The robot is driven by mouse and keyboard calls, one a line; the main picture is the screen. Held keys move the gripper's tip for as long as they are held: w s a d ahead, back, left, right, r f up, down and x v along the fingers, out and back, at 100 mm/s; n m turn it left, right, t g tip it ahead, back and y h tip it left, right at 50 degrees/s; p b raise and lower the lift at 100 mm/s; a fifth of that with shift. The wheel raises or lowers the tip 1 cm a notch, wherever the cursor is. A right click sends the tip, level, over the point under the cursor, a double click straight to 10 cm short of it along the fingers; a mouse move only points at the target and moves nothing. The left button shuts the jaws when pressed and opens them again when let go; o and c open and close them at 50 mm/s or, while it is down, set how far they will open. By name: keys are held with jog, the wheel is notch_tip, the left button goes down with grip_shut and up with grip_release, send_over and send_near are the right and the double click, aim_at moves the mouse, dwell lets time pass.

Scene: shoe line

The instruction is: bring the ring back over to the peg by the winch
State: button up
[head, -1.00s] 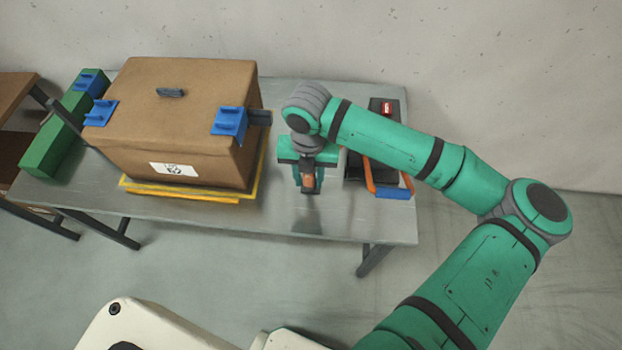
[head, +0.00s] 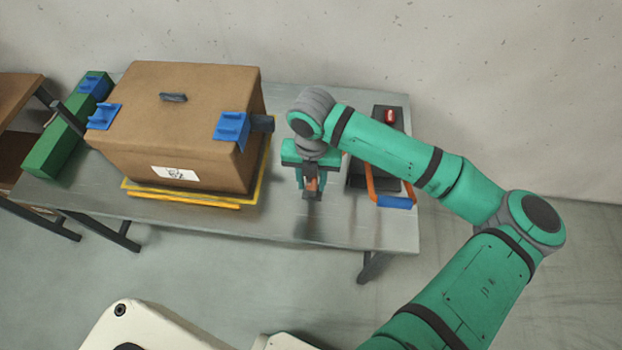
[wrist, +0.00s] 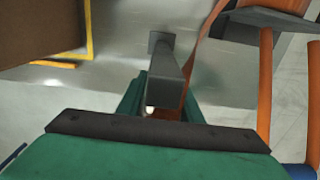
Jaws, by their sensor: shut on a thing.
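My gripper (head: 312,184) is over the table between the brown box and the winch. It is shut on a dark grey piece with an orange strap end, which I take as the ring (wrist: 163,88); no round opening shows. In the wrist view the orange strap (wrist: 201,52) runs from it up toward the winch side. The winch (head: 357,176) is a dark unit on the right of the table, with an orange-framed handle and blue grip (head: 396,202). My arm covers part of it. I cannot make out the peg.
The brown box (head: 190,125) with blue latches (head: 232,127) stands on a yellow frame (head: 190,197), just left of my gripper. A red button (head: 390,116) is at the table's back right. A green beam (head: 56,148) lies far left. The table's front strip (head: 345,229) is bare.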

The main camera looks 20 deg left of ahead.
jog(key=o, duration=1.1)
jog(key=shift+s+a, duration=0.1)
jog(key=shift+o, duration=0.2)
notch_tip(320, 180, up, 11)
jog(key=shift+f, duration=0.2)
jog(key=shift+a+r, duration=0.1)
